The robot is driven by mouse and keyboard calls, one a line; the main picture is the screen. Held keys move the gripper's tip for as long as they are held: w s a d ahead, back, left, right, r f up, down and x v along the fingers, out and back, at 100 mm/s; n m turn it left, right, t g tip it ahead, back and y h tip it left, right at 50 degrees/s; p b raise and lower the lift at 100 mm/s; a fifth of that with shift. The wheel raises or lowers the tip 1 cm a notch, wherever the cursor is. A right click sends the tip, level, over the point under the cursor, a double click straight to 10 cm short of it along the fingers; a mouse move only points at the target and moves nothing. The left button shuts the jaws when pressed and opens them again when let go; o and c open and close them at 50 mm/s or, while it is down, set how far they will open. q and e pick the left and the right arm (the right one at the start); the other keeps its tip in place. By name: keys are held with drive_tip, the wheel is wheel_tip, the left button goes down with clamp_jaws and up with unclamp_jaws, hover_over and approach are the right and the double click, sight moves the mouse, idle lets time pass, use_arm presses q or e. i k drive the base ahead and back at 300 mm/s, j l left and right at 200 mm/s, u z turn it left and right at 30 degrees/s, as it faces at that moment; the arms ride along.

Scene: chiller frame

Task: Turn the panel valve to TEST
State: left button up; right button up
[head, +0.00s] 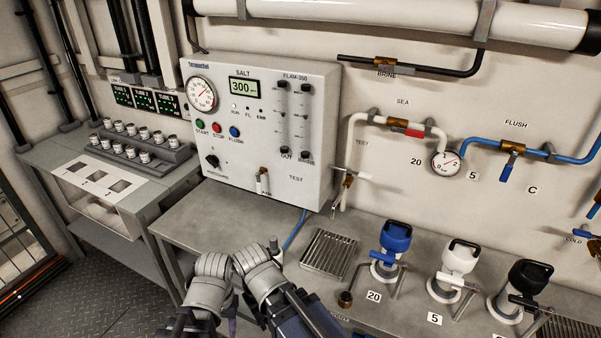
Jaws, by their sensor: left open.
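The panel valve (263,182) is on the lower front of the white panel box (320,110). It has a brass body and a pale lever that hangs downward, towards the AIR label. The TEST label (296,178) is to its right. My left gripper (212,264) is open, low in the head view, in front of the bench edge and below and left of the valve, apart from it. My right gripper (250,260) is close beside it on the right; its fingers are not clear enough to tell open from shut. Neither gripper touches the valve.
A black knob (212,161) and coloured buttons sit left of the valve. A wall valve (347,182) is right of the box, near another TEST label. A drain grate (329,254) and blue, white and black-topped fittings stand on the bench (200,215). The bench below the panel is mostly clear.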

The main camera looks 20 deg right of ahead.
sight(258, 184)
drive_tip(key=i+j+z, duration=0.4)
drive_tip(key=j+u, duration=0.15)
drive_tip(key=j, duration=0.6)
